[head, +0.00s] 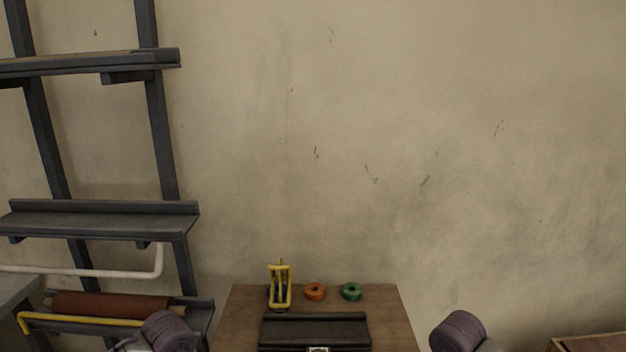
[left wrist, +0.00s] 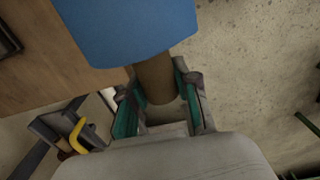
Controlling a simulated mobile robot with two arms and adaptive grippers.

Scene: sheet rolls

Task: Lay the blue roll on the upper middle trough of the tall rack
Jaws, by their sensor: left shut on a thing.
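The blue roll (left wrist: 125,25) is at the top of the left wrist view, with its brown core (left wrist: 155,82) sticking out. My left gripper (left wrist: 157,76) is shut on this core end, one finger on each side. The roll's far end is out of frame. The tall rack (head: 155,120) stands at the left of the head view against the wall. Its top trough (head: 85,64) and the trough below it (head: 100,222) show nothing lying on them. The blue roll and both grippers are outside the head view.
A red-brown roll (head: 108,305) lies low on the rack, near a white bar (head: 80,271) and a yellow bar (head: 80,320). A wooden table (head: 235,320) holds a dark trough (head: 315,328), a yellow stand (head: 280,285), an orange ring (head: 315,292) and a green ring (head: 351,292).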

